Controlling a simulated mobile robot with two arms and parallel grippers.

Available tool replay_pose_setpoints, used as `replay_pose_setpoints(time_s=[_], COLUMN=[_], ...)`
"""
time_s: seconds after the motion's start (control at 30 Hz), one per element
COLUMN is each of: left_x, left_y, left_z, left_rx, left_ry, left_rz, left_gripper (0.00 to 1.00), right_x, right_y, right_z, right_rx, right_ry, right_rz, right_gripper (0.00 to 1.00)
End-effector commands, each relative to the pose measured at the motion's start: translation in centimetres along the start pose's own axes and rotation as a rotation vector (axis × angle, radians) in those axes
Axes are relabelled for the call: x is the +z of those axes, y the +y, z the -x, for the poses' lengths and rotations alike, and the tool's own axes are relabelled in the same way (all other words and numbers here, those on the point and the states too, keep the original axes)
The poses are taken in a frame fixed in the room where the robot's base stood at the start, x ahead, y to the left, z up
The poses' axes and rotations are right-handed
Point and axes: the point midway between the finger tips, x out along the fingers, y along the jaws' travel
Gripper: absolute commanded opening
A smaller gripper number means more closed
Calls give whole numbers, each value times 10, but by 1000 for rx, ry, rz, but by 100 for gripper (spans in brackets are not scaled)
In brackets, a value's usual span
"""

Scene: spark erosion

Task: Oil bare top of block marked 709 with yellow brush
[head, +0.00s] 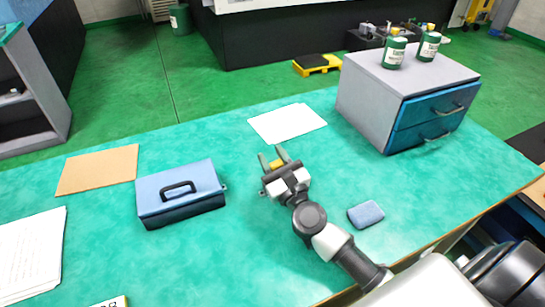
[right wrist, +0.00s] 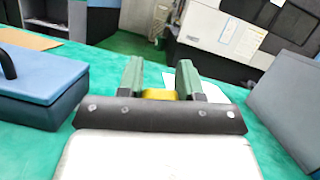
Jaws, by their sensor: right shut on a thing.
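My right gripper (head: 280,157) is above the teal table, its fingers pointing away from me. It is shut on a small yellow thing, probably the yellow brush (head: 276,164). The same yellow part shows between the green fingers in the right wrist view (right wrist: 160,94); no bristles can be made out. I see no block that reads 709. A white label (head: 108,302) with partly cut-off digits shows at the bottom edge of the head view; I cannot tell what it belongs to. My left gripper is not in view.
A blue toolbox (head: 180,190) stands left of my right gripper, with a brown sheet (head: 97,169) beyond it. A white sheet (head: 287,123) lies ahead. A grey cabinet (head: 370,95) with blue drawers bears two green cans. A blue sponge (head: 365,213) lies right of my arm.

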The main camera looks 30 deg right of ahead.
Motion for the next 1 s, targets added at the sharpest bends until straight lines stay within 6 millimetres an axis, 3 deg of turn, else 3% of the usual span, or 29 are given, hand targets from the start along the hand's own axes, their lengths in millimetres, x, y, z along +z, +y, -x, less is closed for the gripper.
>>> replay_pose_setpoints(time_s=[1.0], left_x=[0], left_y=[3], left_z=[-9], left_rx=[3], left_ry=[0], left_rz=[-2], left_gripper=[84], right_x=[-9], right_y=[2], right_z=[3], right_rx=[0], right_ry=[0], right_rz=[0], right_gripper=[12])
